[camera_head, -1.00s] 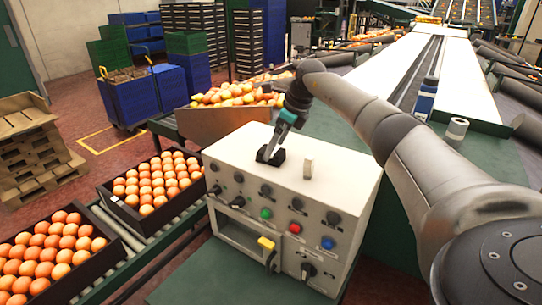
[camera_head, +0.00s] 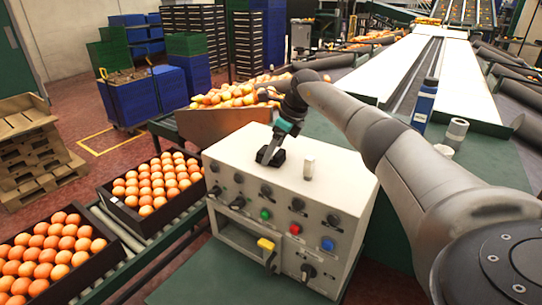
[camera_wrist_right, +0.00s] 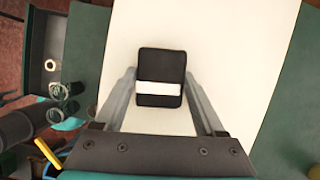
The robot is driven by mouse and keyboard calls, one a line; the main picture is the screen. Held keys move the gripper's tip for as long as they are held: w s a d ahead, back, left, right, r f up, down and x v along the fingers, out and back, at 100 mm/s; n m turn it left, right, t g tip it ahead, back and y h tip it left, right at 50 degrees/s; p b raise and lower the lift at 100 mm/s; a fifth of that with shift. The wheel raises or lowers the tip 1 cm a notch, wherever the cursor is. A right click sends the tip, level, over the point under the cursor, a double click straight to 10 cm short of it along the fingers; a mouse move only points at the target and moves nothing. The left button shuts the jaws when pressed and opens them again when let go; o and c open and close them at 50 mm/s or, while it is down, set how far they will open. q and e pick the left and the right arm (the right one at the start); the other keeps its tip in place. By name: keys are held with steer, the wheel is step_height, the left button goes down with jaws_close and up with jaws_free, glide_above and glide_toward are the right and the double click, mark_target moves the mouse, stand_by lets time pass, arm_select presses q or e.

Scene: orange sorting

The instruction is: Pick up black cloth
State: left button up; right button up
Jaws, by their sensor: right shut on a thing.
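The black cloth (camera_head: 272,157) is a small dark folded pad at the top of the white control box (camera_head: 234,150). In the right wrist view the cloth (camera_wrist_right: 161,64) is a rounded black rectangle with a white band across it. My right gripper (camera_head: 268,151) points down at it from above, with a finger along each side. The same gripper (camera_wrist_right: 160,76) is shut on the cloth in the wrist view. I cannot tell whether the cloth still touches the box top. My left gripper is not in view.
A small whitish block (camera_head: 309,168) stands on the box top, right of the cloth. Knobs and coloured buttons cover the box front. Crates of oranges (camera_head: 152,211) lie to the left, and a heaped bin (camera_head: 205,124) stands behind. A blue bottle (camera_head: 425,104) is behind my arm.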

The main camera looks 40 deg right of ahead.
steer(key=c, duration=0.4)
steer(key=shift+r, duration=0.1)
